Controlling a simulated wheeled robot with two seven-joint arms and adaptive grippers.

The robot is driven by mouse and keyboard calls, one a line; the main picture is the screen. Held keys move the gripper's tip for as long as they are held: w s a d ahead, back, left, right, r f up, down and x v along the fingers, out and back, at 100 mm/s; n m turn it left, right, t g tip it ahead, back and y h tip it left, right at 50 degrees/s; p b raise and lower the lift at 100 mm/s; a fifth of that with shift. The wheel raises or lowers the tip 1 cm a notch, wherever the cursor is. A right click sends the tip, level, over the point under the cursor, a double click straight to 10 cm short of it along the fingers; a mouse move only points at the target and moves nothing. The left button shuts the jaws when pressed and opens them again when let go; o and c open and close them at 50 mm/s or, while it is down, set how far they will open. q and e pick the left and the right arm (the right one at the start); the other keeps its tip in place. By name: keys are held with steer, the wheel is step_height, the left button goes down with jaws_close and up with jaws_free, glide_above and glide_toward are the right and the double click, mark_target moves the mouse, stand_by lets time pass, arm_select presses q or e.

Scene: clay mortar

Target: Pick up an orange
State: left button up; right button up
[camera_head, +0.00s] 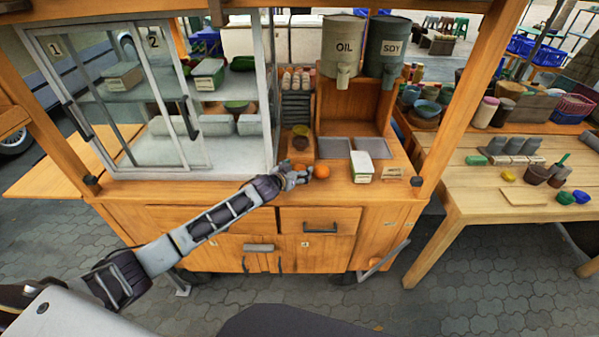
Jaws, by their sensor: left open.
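A round orange (322,171) sits on the wooden cart's counter (338,189), near its front edge. My left gripper (304,177) reaches in from the lower left and is open. Its fingertips are just left of the orange, very close to it; I cannot tell whether they touch. A small part of something orange shows just behind the gripper, mostly hidden. My right gripper is not in view.
A glass display case (160,100) rises at the left, and a bowl (300,138) sits behind the gripper. OIL (342,45) and SOY (388,47) dispensers stand above. The wooden table (470,190) holds cups and blocks.

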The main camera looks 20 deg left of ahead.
mark_target(298, 167)
arm_select(q)
steer(key=shift+w+d+f, duration=0.1)
steer(key=shift+w+f, duration=0.1)
steer(key=shift+w, duration=0.2)
steer(key=c, duration=1.1)
steer(key=shift+r, duration=0.1)
steer(key=shift+r, duration=5)
